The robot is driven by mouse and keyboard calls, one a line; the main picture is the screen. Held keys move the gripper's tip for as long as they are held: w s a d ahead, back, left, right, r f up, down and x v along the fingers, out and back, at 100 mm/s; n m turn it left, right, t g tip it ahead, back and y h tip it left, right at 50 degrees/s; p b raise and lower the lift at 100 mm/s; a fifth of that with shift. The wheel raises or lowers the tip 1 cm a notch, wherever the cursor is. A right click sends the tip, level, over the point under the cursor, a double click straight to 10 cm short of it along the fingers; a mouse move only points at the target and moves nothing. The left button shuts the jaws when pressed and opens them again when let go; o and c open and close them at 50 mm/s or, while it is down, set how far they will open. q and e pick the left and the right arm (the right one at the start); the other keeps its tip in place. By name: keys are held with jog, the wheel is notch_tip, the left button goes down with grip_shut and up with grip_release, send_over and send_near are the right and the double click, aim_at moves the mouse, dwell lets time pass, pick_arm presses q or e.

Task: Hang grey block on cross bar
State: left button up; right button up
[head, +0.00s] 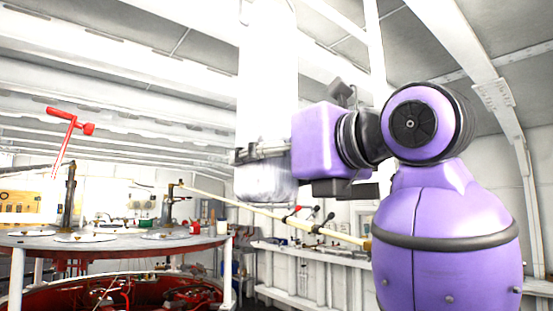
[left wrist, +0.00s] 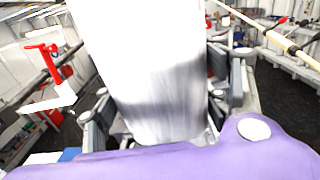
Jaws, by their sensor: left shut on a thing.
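The grey block (head: 266,90) is tall and pale, bright white over most of its length and streaked grey near its lower end. It hangs upright in the head view, its top near the picture's upper edge. My left gripper (head: 262,152) is shut on it near the lower end. In the left wrist view the block (left wrist: 155,60) fills the space between the two fingers and leans slightly. The cross bar (head: 225,200) looks like a long, thin, cream bar, sloping down to the right behind the block. It also shows at upper right in the wrist view (left wrist: 265,33). My right gripper is not in view.
A round table (head: 110,240) with flat discs stands at left, above red machinery. A white shelf (head: 320,262) runs along the back wall. Small dark and red clamps (head: 320,230) sit by the bar. White beams cross overhead.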

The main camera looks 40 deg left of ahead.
pick_arm(q)
jog(key=shift+x, duration=1.25)
jog(key=shift+a, duration=0.2)
jog(key=shift+w+f, duration=0.1)
jog(key=shift+f, duration=1.25)
jog(key=o, duration=1.9)
jog(key=shift+o, duration=0.5)
jog(key=shift+d, duration=0.1)
jog(key=shift+f, duration=0.1)
